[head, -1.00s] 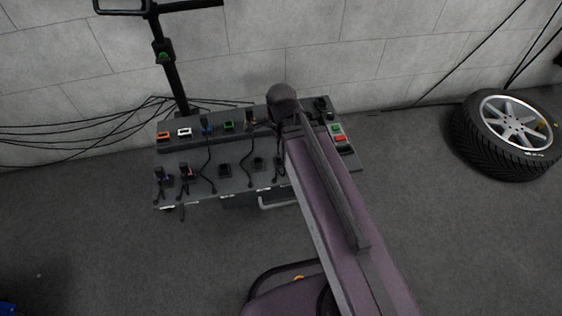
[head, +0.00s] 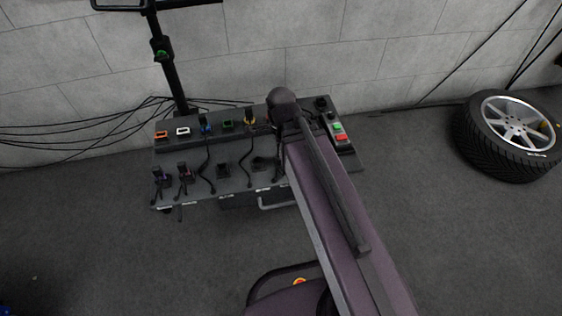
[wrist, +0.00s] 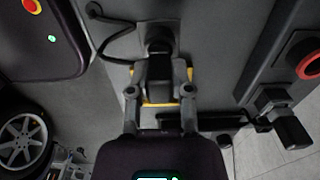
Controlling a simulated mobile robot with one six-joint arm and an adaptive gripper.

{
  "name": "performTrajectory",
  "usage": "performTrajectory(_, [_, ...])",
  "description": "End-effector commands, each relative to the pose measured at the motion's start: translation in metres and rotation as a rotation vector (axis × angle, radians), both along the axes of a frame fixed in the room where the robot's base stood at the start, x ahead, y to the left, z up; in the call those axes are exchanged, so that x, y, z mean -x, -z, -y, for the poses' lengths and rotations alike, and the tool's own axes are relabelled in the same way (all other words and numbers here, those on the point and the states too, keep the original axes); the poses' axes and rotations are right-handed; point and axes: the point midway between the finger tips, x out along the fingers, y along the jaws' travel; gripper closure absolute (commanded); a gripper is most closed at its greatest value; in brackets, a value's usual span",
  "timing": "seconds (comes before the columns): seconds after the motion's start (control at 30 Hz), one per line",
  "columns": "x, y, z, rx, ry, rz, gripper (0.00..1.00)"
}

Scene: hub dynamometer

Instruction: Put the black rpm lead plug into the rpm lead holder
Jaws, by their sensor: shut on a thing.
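In the wrist view my gripper (wrist: 160,97) is shut on a black plug (wrist: 160,72), one finger on each side. A black cable (wrist: 118,52) runs from the plug's far end toward the upper left. Yellow edges (wrist: 160,104) show beside and below the plug; I cannot tell whether they belong to it or to something behind it. In the head view my arm hides the gripper and the held plug. I cannot tell which holder on the grey bench (head: 238,187) is the rpm lead holder, or whether the plug touches one.
Several plugs and coloured sockets line the bench, including an orange socket (head: 161,134) and a white one (head: 183,131). A red-ringed socket (wrist: 308,66) and another black plug (wrist: 280,115) are at the wrist view's right. A wheel (head: 512,125) lies right; open floor is in front.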

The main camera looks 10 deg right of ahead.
Motion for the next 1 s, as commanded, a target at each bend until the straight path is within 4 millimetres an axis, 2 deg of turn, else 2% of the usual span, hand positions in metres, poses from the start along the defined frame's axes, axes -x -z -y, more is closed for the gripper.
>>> performTrajectory(0.27, [0.0, 0.0023, 0.0, 0.0, 0.0, 0.0, 1.0])
performTrajectory(0.3, [0.0, 0.0023, 0.0, 0.0, 0.0, 0.0, 0.61])
performTrajectory(0.4, [0.0, 0.0022, 0.0, 0.0, 0.0, 0.0, 0.33])
performTrajectory(1.0, [0.0, -0.003, 0.0, 0.0, 0.0, 0.0, 0.33])
